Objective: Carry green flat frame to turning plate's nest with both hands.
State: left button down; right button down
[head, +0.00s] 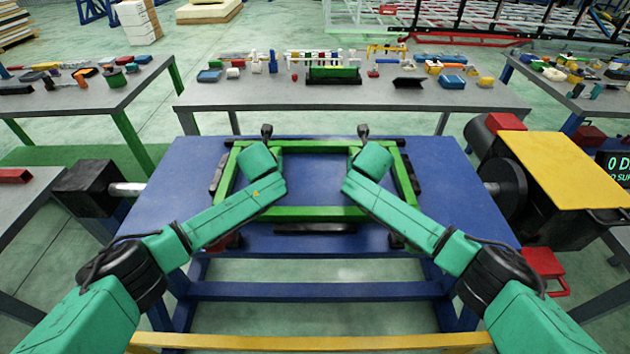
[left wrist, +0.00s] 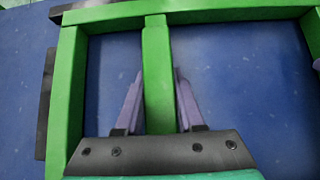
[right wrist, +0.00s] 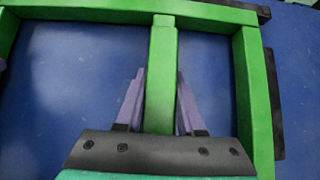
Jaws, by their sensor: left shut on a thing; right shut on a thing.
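The green flat frame (head: 320,213) lies level over the blue turning plate (head: 178,212), inside or just above the nest's black edge blocks (head: 315,228). Whether it touches the plate I cannot tell. My left gripper (left wrist: 158,80) is shut on the frame's left inner bar (left wrist: 157,50), one finger on each side. My right gripper (right wrist: 161,80) is shut on the right inner bar (right wrist: 162,50) in the same way. In the head view my arms hide both grips. A black block shows beside the frame in the left wrist view (left wrist: 45,105) and the right wrist view (right wrist: 275,105).
The plate's axle joins a black block (head: 88,188) at left and a dark disc (head: 503,187) at right, by a yellow-topped unit (head: 560,170). A grey table (head: 380,97) with small parts stands behind. A yellow rail (head: 310,341) crosses the front.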

pick_arm(q)
jog(key=c, duration=0.8)
grip_release()
jog(key=shift+a+f, duration=0.1)
jog(key=shift+f, duration=0.05)
pick_arm(e)
jog(key=c, duration=0.8)
grip_release()
jog(key=shift+d+f, duration=0.1)
jog(key=shift+f, duration=0.05)
pick_arm(q)
jog(key=shift+o, duration=1.4)
pick_arm(e)
jog(key=shift+o, duration=1.4)
pick_arm(q)
jog(key=shift+s, duration=0.15)
pick_arm(e)
jog(key=shift+s, duration=0.15)
pick_arm(q)
jog(key=v, duration=1.2)
pick_arm(e)
jog(key=v, duration=1.2)
